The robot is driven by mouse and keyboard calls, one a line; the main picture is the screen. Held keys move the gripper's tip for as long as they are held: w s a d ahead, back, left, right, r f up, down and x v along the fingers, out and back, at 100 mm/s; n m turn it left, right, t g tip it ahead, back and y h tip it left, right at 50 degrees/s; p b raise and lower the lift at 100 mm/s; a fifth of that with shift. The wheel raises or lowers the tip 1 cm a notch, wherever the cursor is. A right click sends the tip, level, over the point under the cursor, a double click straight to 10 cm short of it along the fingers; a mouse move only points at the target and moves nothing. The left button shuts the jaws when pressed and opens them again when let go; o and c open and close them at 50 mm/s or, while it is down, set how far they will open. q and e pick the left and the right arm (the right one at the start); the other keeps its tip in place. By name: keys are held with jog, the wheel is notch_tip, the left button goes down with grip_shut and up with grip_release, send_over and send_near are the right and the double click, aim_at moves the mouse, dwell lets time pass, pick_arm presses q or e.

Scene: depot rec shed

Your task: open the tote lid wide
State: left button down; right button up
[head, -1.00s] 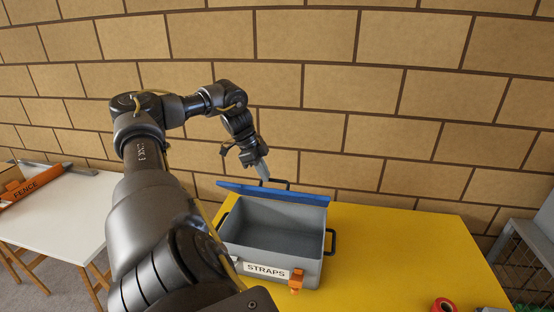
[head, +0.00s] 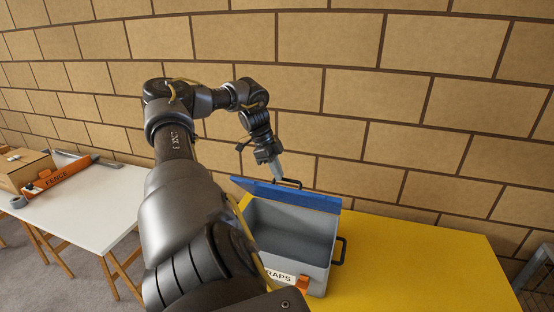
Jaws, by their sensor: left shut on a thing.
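The grey tote (head: 290,235) stands on the yellow table with its mouth open and its inside looking empty. Its blue lid (head: 290,196) is raised along the far rim and shows as a narrow, slanted band; its exact angle is hard to tell. A dark handle (head: 291,182) sticks up at the lid's far edge. My left gripper (head: 278,173) reaches down from behind the lid and is shut on this handle. My right gripper is out of view.
The yellow table (head: 420,260) is clear to the right of the tote. A brick wall stands close behind. At left, a white table (head: 85,205) holds a cardboard box (head: 25,170), an orange FENCE item (head: 60,174) and a tape roll (head: 18,202).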

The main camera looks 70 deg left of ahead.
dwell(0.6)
pick_arm(q)
jog(key=c, duration=1.5)
grip_release()
jog(key=shift+s+a+r, duration=0.15)
jog(key=shift+r, duration=0.2)
jog(key=b+v, duration=0.1)
jog(key=v, duration=0.9)
